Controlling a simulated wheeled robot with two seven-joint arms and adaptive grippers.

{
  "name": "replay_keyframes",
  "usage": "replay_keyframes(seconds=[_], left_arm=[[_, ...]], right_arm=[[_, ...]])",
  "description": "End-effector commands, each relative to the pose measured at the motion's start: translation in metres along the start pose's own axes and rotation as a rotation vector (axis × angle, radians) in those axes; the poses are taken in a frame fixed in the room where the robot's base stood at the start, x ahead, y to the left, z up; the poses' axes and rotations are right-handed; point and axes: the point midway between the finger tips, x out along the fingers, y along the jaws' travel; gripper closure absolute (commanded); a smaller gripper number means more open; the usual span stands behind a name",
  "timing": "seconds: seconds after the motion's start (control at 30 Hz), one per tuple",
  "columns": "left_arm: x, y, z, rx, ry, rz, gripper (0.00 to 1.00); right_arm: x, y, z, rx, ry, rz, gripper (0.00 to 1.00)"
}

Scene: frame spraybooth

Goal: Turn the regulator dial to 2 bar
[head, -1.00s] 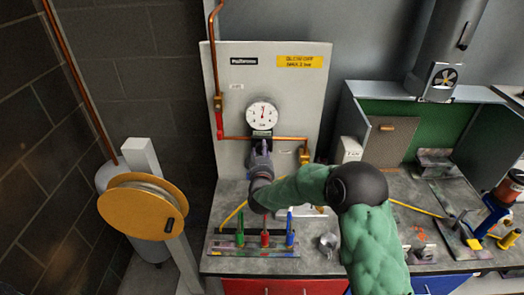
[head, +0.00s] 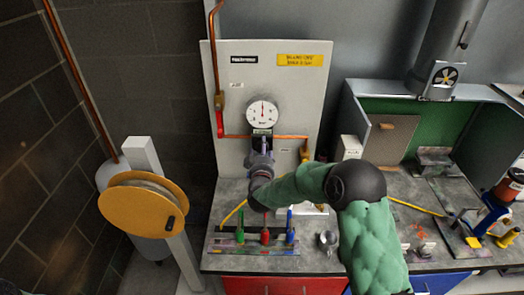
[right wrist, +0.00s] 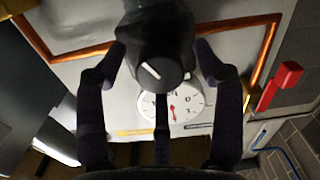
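The round white pressure gauge (head: 262,114) sits on the pale panel, its red needle pointing almost straight up; its numbers are too small to read. The dark regulator dial (right wrist: 150,62) has a white pointer line and shows in the right wrist view, with the gauge (right wrist: 172,106) beyond it. My right gripper (head: 262,150) is just below the gauge in the head view and hides most of the dial. In the right wrist view its fingers (right wrist: 160,62) stand apart, one on each side of the dial; firm contact is not clear. My left gripper is not in view.
Copper pipe (head: 237,137) runs along the panel, with a red valve handle (head: 220,124) at left. Below, a rack (head: 222,246) holds red, green and blue tools on the grey bench. A yellow hose reel (head: 143,207) stands at left, a green-backed booth (head: 446,118) at right.

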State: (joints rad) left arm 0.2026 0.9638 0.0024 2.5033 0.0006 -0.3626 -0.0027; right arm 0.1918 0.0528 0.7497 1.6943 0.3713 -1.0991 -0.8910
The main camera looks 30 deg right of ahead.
Motion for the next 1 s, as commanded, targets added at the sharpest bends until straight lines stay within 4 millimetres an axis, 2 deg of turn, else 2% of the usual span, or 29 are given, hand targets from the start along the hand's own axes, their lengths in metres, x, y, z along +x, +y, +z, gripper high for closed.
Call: replay_keyframes(seconds=[0.23,0.37,0.8,1.0], left_arm=[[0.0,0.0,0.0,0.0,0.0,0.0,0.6],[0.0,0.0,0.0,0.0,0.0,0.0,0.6],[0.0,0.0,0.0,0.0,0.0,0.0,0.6],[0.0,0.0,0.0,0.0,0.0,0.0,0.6]], right_arm=[[-0.002,0.001,-0.001,0.001,0.002,0.001,0.32],[-0.014,0.0,-0.002,0.001,0.002,-0.001,0.32],[-0.096,0.0,-0.001,0.001,0.002,-0.001,0.32],[-0.116,0.0,0.0,0.0,0.001,-0.001,0.32]])
